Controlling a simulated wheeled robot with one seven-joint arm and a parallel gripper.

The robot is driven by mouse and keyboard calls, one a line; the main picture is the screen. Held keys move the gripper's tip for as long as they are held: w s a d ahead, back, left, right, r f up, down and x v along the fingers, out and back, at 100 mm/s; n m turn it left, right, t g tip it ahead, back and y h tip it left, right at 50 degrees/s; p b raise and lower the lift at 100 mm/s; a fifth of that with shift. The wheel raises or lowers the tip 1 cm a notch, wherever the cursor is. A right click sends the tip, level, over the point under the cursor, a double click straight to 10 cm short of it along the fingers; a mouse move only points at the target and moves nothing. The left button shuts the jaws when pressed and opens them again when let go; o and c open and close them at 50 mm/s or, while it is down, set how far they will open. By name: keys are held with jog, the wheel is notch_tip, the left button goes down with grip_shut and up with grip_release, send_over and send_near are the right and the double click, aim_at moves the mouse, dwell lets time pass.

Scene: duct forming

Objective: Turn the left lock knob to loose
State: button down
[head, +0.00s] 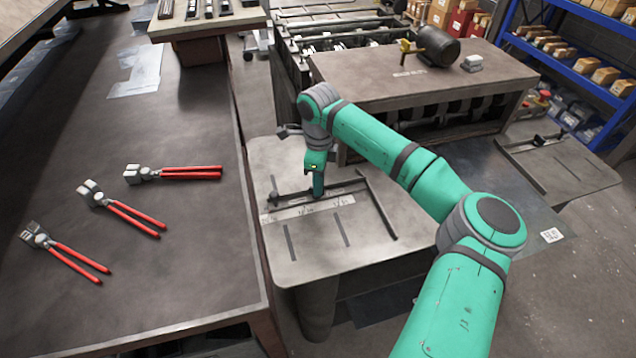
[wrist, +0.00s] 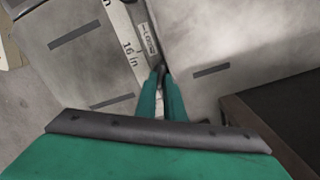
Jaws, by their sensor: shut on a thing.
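My gripper (head: 318,192) points down at the dark fence bar on the grey metal worktable (head: 300,255). In the wrist view the two green fingers of my gripper (wrist: 161,75) come together around a small dark piece, the left lock knob (wrist: 160,68). The fingers hide most of the knob, so its turn angle cannot be read. A pale scale strip (wrist: 128,42) marked "16 in" runs beside it, with a small printed label (wrist: 148,38) close to the fingertips. In the head view the knob is hidden behind the fingers.
A dark rail (head: 380,208) lies right of the gripper, and slots cut the tabletop. A brown bench (head: 150,270) with several red-handled pliers (head: 130,219) stands left. A machine with a tan top (head: 440,85) stands behind. Blue shelving (head: 570,60) is at far right.

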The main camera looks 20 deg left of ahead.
jog(key=shift+a+n, duration=0.1)
jog(key=shift+n, duration=0.8)
jog(key=shift+w+d+n, duration=0.1)
jog(key=shift+d+n, duration=0.1)
jog(key=shift+n, duration=0.8)
jog(key=shift+a+n, duration=0.1)
jog(key=shift+n, duration=0.7)
jog(key=c, duration=1.9)
grip_release()
jog(key=shift+o, duration=0.2)
notch_tip(320, 180, up, 11)
jog(key=shift+f, duration=0.1)
